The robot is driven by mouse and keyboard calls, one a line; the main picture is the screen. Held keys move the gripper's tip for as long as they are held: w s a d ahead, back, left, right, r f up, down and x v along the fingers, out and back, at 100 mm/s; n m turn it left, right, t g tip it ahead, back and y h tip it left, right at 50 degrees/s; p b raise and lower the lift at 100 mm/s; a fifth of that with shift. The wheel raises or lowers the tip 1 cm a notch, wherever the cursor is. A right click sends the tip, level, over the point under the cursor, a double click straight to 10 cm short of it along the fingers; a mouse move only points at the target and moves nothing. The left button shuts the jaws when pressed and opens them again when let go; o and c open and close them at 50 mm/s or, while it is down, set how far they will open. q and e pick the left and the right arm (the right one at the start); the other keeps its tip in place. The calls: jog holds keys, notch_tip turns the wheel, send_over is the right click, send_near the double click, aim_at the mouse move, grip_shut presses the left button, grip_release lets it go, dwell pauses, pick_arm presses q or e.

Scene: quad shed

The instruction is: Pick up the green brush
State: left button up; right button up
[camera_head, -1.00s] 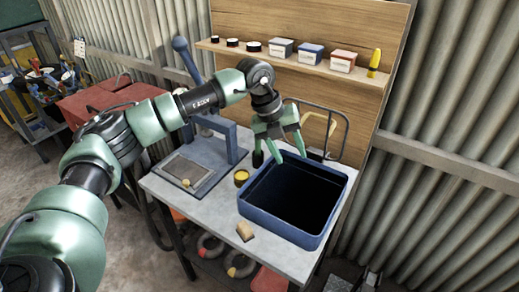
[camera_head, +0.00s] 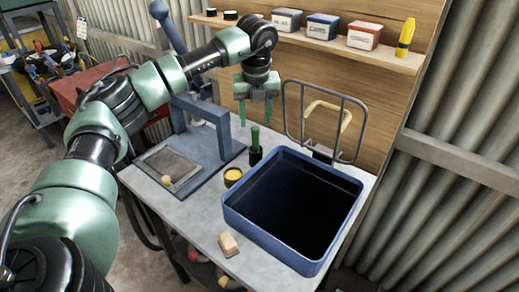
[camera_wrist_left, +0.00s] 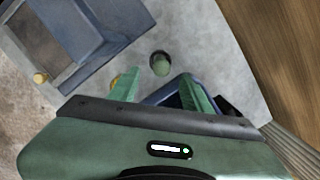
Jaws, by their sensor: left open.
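The green brush (camera_head: 255,143) stands upright on the grey workbench, behind the blue bin, with a green handle on top and a dark lower part. In the left wrist view the brush (camera_wrist_left: 160,63) shows from above, just beyond the fingertips. My left gripper (camera_head: 255,117) points down above the brush, open and empty, with its fingers apart. In the left wrist view its fingers (camera_wrist_left: 160,84) spread either side of the brush's line, and the brush is not between them. My right gripper is not in view.
The blue open bin (camera_head: 235,208) fills the bench's right side. A yellow tin (camera_head: 233,176) and a tan block (camera_head: 228,244) stand beside it. A blue press frame (camera_head: 225,150) is to the left. A wire rack (camera_head: 345,115) and a loaded shelf (camera_head: 400,58) are behind.

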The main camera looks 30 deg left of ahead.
aim_at(255, 136)
pick_arm(q)
jog(key=shift+w+a+f, duration=0.1)
jog(key=shift+w+f, duration=0.05)
jog(key=shift+f, duration=0.4)
jog(key=shift+w+f, duration=0.15)
jog(key=shift+f, duration=0.4)
jog(key=shift+s+f+p, duration=0.1)
jog(key=shift+f+p, duration=0.25)
jog(key=f, duration=0.1)
jog(key=f+p, duration=0.1)
jog(key=f, duration=0.3)
jog(key=shift+w+a, duration=0.3)
jog(key=shift+w, duration=0.05)
jog(key=shift+r, duration=0.1)
grip_shut()
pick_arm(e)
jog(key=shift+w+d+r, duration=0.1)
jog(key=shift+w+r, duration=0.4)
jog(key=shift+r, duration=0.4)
